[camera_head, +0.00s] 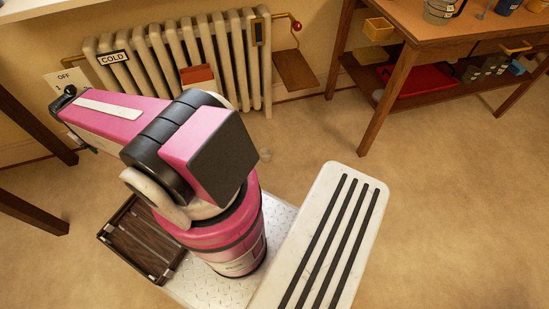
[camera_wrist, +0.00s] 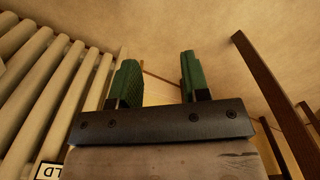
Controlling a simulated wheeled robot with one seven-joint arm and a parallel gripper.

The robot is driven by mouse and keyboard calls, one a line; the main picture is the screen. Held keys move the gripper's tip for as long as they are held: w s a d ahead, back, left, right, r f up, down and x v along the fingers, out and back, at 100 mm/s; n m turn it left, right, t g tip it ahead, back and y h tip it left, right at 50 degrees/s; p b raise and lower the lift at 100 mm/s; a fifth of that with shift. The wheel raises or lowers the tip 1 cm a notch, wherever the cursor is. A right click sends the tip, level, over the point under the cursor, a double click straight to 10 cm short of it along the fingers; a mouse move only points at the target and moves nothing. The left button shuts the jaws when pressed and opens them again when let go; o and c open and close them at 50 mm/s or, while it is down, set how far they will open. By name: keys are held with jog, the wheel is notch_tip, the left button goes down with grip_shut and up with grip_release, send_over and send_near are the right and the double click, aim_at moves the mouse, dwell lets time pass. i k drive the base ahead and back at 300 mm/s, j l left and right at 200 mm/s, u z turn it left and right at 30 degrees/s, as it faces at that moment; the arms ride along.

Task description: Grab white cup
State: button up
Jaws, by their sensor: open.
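No white cup can be made out in either view. My gripper (camera_wrist: 158,82) shows in the wrist view with its two green fingers spread apart and nothing between them. Bare tan floor or wall surface lies beyond the fingertips, with the radiator close on the left side. In the head view my pink arm points to the upper left, near the radiator, and the gripper's fingers do not show there.
A ribbed cream radiator (camera_head: 170,60) with a "COLD" sign (camera_head: 114,57) stands at the wall. A wooden table (camera_head: 440,28) with jars on top and a lower shelf holding a red item (camera_head: 416,80) is at the upper right. Open carpet (camera_head: 460,190) lies on the right.

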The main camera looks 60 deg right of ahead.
aim_at(265, 153)
jog(key=z, duration=0.5)
jog(key=j+z, duration=0.1)
jog(key=z, duration=0.4)
jog(key=k+z, duration=0.1)
jog(key=z, duration=0.85)
jog(key=k+z, duration=0.1)
jog(key=z, duration=0.4)
jog(key=k+j, duration=0.2)
jog(key=j, duration=0.15)
jog(key=k+j+u, duration=0.1)
jog(key=j, duration=0.25)
jog(key=k+j, duration=0.25)
jog(key=j, duration=0.15)
jog(key=k+j, duration=0.15)
jog(key=j, duration=0.2)
jog(key=k+j+u, duration=0.1)
jog(key=j, duration=0.3)
jog(key=k+j, duration=0.25)
jog(key=j, duration=0.15)
